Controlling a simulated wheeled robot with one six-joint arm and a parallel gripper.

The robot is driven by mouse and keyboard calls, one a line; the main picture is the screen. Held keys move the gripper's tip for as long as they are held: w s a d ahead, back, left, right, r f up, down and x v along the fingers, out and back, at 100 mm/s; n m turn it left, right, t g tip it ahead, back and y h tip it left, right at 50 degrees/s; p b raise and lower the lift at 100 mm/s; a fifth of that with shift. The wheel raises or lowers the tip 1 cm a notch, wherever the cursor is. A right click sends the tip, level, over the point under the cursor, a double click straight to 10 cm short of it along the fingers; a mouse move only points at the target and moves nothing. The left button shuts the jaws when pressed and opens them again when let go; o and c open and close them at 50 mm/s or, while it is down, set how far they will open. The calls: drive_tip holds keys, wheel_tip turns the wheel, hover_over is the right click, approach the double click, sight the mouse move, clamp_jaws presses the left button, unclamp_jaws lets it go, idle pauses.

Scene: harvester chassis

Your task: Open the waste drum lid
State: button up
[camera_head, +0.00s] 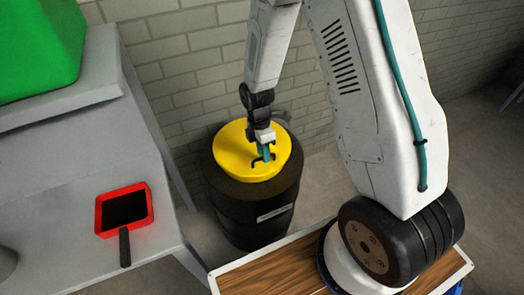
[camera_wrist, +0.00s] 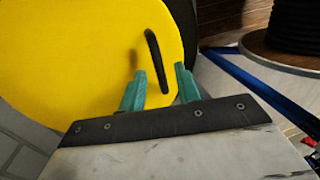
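The waste drum (camera_head: 247,228) is black and stands upright on the floor near the brick wall. Its round yellow lid (camera_head: 235,147) lies on top and looks closed. A dark bar handle (camera_head: 255,160) sits on the lid. My gripper (camera_head: 264,155) reaches down over the lid at the handle. In the wrist view the yellow lid (camera_wrist: 70,50) fills the upper left, and the black handle (camera_wrist: 158,70) runs between the two teal fingers of my gripper (camera_wrist: 161,72). The fingers are apart, one on each side of the handle, with visible gaps.
A grey table (camera_head: 75,200) stands left of the drum. The brick wall (camera_head: 190,70) is close behind the drum.

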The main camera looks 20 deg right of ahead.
clamp_jaws()
